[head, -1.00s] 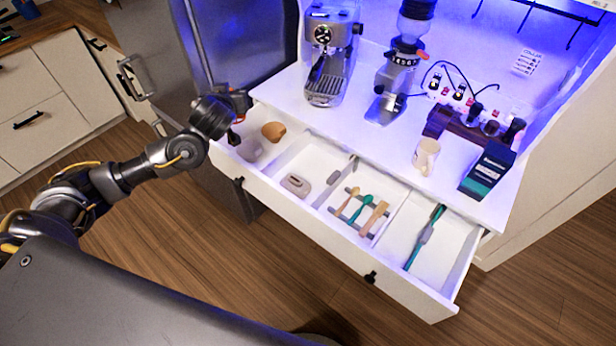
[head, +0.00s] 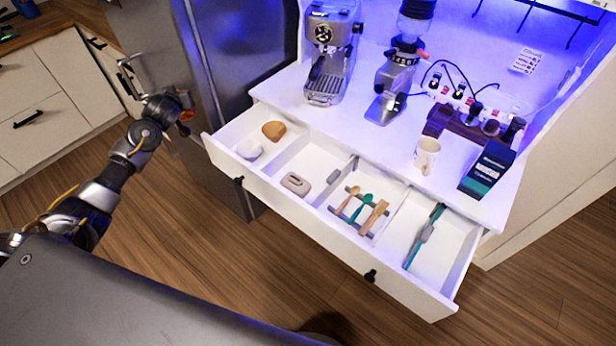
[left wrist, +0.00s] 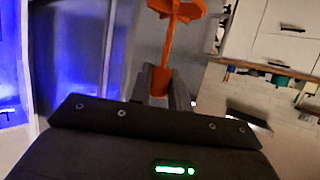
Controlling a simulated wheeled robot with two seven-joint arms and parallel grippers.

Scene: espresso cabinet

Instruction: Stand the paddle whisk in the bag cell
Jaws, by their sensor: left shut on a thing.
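My left gripper (head: 184,112) is shut on an orange thing with a stem and a flared, finned head, which looks like the paddle whisk (left wrist: 176,30). The left wrist view shows its stem between the fingers (left wrist: 161,84). In the head view only a little orange shows, and the gripper is in front of the fridge, left of the open drawer (head: 300,220) and apart from it. The drawer has several cells. The rightmost cell (head: 452,245) holds a long grey and teal tool (head: 425,236). I cannot tell which cell is the bag cell. My right gripper is not in view.
Other cells hold a tan lump (head: 274,130), a white lump (head: 249,149), a grey oval piece (head: 295,184) and small spoons (head: 364,209) on a rack. The counter above bears an espresso machine (head: 330,60), grinder (head: 395,80), mug (head: 426,155) and dark bag (head: 487,170).

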